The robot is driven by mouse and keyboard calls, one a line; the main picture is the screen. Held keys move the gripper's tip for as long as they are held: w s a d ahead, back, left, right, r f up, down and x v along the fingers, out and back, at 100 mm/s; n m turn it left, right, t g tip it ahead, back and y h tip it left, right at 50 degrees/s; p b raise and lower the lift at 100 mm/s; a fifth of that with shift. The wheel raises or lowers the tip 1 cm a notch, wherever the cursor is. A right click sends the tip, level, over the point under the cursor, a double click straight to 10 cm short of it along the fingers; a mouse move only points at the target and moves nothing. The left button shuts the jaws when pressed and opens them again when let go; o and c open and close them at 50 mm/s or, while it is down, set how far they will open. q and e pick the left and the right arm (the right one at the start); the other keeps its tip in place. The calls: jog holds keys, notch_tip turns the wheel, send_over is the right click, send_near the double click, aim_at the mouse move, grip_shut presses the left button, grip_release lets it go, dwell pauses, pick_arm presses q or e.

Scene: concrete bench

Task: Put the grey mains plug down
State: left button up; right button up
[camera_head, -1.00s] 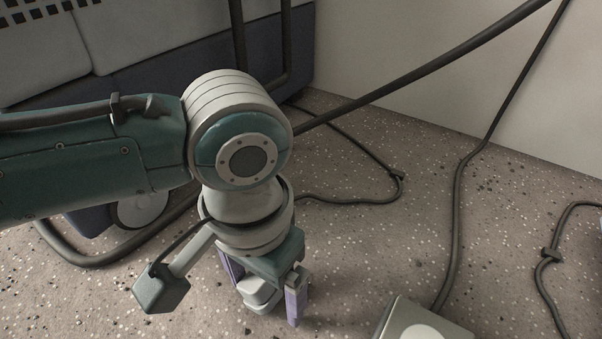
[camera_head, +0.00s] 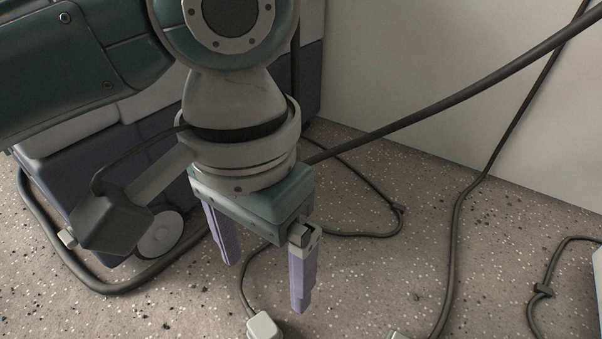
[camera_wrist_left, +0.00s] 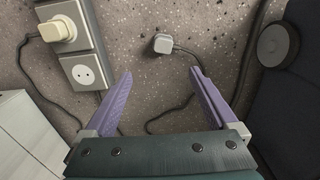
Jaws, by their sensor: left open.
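The grey mains plug (camera_head: 263,326) lies on the speckled surface at the bottom of the head view, its dark cord running up behind my gripper. It also shows whole in the left wrist view (camera_wrist_left: 163,44), beyond the fingertips and touched by neither. My left gripper (camera_head: 266,286) has two purple fingers spread wide with nothing between them. It points down, raised above the surface. In the wrist view the open fingers (camera_wrist_left: 162,73) stand either side of a bare patch below the plug. My right gripper is not in view.
A grey socket strip (camera_wrist_left: 88,44) lies left of the plug in the wrist view, with a cream plug (camera_wrist_left: 58,28) in one socket and an empty socket (camera_wrist_left: 84,74). Dark cables (camera_head: 456,225) cross the surface. A dark-blue wheeled case (camera_head: 100,195) stands behind my arm.

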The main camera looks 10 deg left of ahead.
pick_arm(q)
jog(key=s+d+t+h, duration=0.1)
jog(key=s+d+h, duration=0.2)
jog(key=s+d, duration=0.15)
jog(key=s+a+n+t+y, duration=0.1)
jog(key=s+a, duration=0.3)
jog(key=a, duration=0.3)
jog(key=s+a+f+n+t+y, duration=0.1)
jog(key=s+a, duration=0.2)
jog(key=a, duration=0.4)
jog(key=shift+s+f+t+y, duration=0.3)
jog(key=shift+s+y, duration=0.05)
jog(key=shift+y, duration=0.05)
